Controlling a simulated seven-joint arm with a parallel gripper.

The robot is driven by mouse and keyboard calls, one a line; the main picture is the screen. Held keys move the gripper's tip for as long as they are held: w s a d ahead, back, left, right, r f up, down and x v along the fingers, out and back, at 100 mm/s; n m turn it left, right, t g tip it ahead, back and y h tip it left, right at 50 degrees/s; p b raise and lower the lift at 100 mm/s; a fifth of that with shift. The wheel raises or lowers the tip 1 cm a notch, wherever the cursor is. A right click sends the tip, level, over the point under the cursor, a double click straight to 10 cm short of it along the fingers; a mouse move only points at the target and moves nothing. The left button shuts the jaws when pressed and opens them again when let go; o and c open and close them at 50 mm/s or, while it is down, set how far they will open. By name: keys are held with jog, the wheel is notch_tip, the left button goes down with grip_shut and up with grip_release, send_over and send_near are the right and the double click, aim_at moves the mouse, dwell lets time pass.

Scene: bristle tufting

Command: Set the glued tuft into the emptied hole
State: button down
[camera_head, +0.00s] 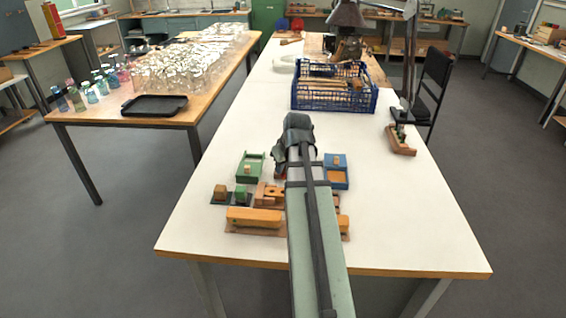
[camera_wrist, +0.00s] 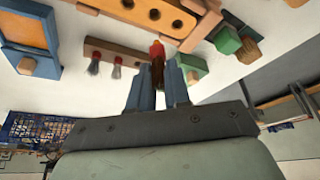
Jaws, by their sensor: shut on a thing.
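My gripper (camera_wrist: 158,80) is shut on a dark brown tuft (camera_wrist: 157,72) with a red end, seen in the wrist view between the two blue-grey fingers. The red end points away from the gripper, toward a wooden block with several dark holes (camera_wrist: 165,6). The tuft's red end appears apart from those holes, overlapping the edge of a wooden strip in the picture; its exact height is unclear. The holed block also shows in the head view (camera_head: 270,193), partly hidden by my arm. Which hole is the emptied one I cannot tell.
Small green blocks (camera_wrist: 190,66) stand beside the holed block.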

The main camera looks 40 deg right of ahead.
aim_at(284, 177)
jog(key=shift+f, duration=2.5)
jog(key=shift+f, duration=0.85)
dwell(0.9)
jog(key=c, duration=1)
grip_release()
jog(key=shift+o, duration=0.5)
jog(key=o, duration=0.3)
jog(key=shift+r, duration=0.1)
jog(key=shift+r, duration=3.4)
